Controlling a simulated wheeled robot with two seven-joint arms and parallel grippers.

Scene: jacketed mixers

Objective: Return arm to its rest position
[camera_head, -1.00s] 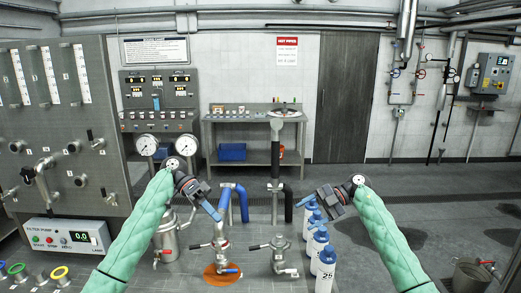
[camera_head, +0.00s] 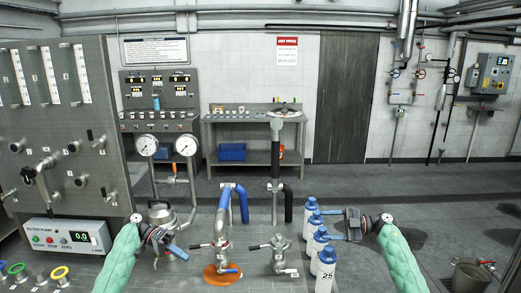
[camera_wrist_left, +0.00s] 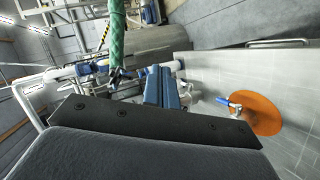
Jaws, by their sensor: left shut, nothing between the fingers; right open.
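In the left wrist view the shut blue fingers (camera_wrist_left: 161,88) point away from the camera. My right gripper (camera_head: 330,228) is at the right, its blue fingers pointing left toward several white bottles with blue caps. The fingers overlap the bottles in the picture, and I cannot tell whether they touch. Both arms wear green sleeves.
Valves on pipes (camera_head: 221,243) stand in the middle, one above an orange disc (camera_head: 222,274). The bottles (camera_head: 326,268) form a row beside my right gripper. A control panel (camera_head: 65,130) stands at left. A bucket (camera_head: 470,274) is at lower right. The floor behind is clear.

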